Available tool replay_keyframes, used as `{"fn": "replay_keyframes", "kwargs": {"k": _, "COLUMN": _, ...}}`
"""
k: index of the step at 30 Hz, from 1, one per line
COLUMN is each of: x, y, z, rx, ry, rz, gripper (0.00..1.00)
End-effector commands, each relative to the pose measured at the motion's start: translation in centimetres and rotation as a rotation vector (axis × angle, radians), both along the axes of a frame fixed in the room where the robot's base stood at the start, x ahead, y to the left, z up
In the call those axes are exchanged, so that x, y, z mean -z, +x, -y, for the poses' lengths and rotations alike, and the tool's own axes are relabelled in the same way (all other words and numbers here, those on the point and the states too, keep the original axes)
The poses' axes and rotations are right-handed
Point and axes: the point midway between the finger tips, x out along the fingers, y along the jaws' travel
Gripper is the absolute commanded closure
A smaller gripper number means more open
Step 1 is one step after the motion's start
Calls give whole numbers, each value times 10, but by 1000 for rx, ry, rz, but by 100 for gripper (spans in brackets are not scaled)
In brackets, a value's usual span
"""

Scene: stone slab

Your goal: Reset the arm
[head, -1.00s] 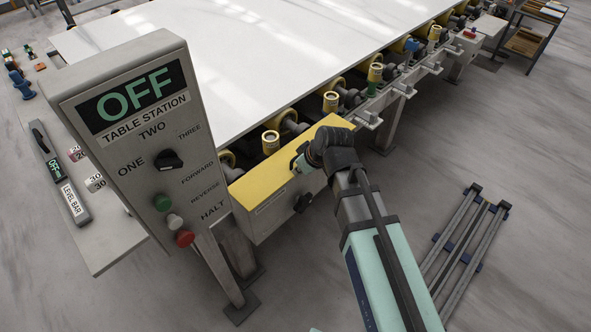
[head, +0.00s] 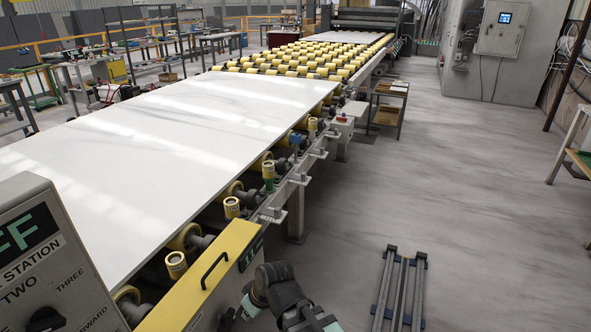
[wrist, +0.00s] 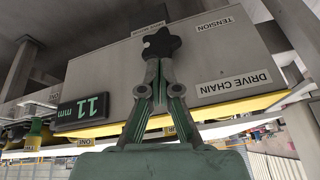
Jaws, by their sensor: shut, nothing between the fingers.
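My gripper (wrist: 158,75) is shut and empty in the wrist view, its two fingers converging toward a black star-shaped knob (wrist: 162,42) on a grey box (wrist: 215,55). The tips appear close to the knob; I cannot tell whether they touch it. The box carries labels reading TENSION and DRIVE CHAIN and an 11 mm display (wrist: 83,112). In the head view, my arm's dark wrist end shows at the bottom edge, beside the yellow-topped box (head: 195,285); the fingers are not clear there and the knob is hidden.
A white slab (head: 160,135) lies on a roller table left of my arm. A control panel (head: 40,260) stands at the left edge, partly cut off. A metal rack (head: 400,290) lies on the floor at right. The floor between the table and right wall is largely clear.

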Motion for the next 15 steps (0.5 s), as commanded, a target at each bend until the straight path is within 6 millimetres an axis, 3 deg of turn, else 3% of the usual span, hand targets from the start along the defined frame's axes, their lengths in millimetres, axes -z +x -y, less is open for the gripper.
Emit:
{"fn": "replay_keyframes", "kwargs": {"k": 8, "x": 99, "y": -15, "z": 72, "rx": 255, "ry": -136, "rz": -186, "gripper": 100}}
{"fn": "replay_keyframes", "kwargs": {"k": 15, "x": 182, "y": -51, "z": 144, "rx": 450, "ry": -261, "rz": -345, "gripper": 100}}
